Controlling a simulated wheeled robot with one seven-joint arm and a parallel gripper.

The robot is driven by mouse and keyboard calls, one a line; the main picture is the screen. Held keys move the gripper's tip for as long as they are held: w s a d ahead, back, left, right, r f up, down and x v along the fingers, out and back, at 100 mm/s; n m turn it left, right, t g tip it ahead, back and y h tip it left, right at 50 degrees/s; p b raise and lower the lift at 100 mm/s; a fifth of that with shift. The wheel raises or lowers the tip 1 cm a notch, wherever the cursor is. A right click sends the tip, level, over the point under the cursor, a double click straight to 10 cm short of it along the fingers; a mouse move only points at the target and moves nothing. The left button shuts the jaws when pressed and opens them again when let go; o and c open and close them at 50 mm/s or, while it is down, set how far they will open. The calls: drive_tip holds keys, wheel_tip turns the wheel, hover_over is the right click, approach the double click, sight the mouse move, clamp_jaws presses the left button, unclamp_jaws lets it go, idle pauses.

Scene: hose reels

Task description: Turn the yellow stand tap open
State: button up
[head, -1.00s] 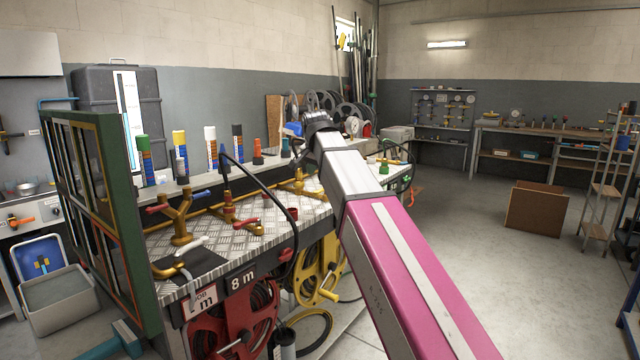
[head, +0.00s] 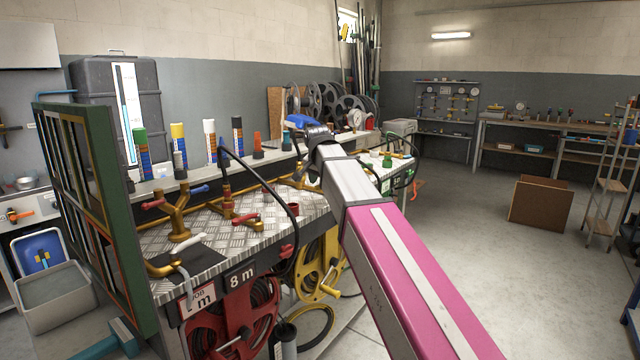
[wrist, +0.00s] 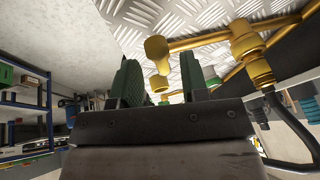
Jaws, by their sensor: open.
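In the head view a yellow brass fitting (head: 297,181) stands on the tread-plate bench (head: 225,252), partly hidden by my arm; I take it for the yellow stand tap. The wrist view shows a yellow pipe with a round-ended piece (wrist: 157,47) and a thicker yellow body (wrist: 250,45) to its right. My gripper (wrist: 163,82) is open, with dark green fingers apart. A small yellow piece shows in the gap between the fingers; contact cannot be told. In the head view the fingers are hidden behind my dark wrist.
A black hose (head: 268,190) arches near my arm. Red and yellow reels (head: 318,270) hang below.

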drive_tip(key=shift+w+f, duration=0.25)
drive_tip(key=shift+f, duration=0.2)
clamp_jaws()
